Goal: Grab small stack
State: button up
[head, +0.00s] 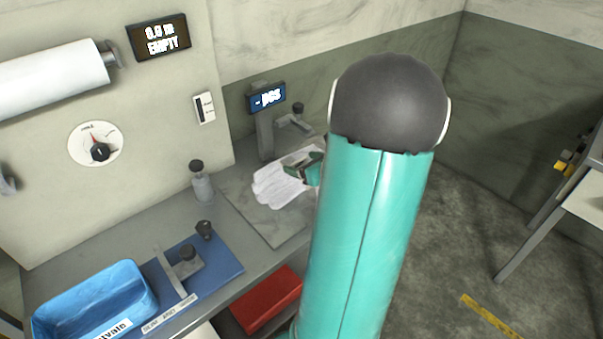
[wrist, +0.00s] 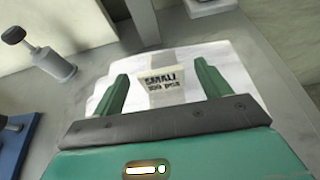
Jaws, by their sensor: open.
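The small stack (head: 285,182) is a flat pile of white gloves on the grey counter, below the small display. In the wrist view the stack (wrist: 200,57) has a grey band around it with a label (wrist: 161,84) reading "SMALL" and a blurred second line. My gripper (wrist: 158,88) is open, its two green fingers apart over the stack, one on each side of the label. I cannot tell whether the fingers touch the gloves. In the head view my gripper (head: 304,168) is at the stack's right side, and my arm hides part of that area.
A display on a post (head: 267,97) stands behind the stack. A bottle with a dark knob (head: 202,187) stands to its left. A blue mat (head: 222,265), a blue bin (head: 95,300) and a red tray (head: 268,300) are nearer. The counter around the stack's front is clear.

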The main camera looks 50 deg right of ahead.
aim_at(300, 161)
jog(key=x, duration=0.4)
jog(key=shift+r, duration=0.15)
jog(key=c, duration=1.2)
jog(key=shift+r, duration=0.15)
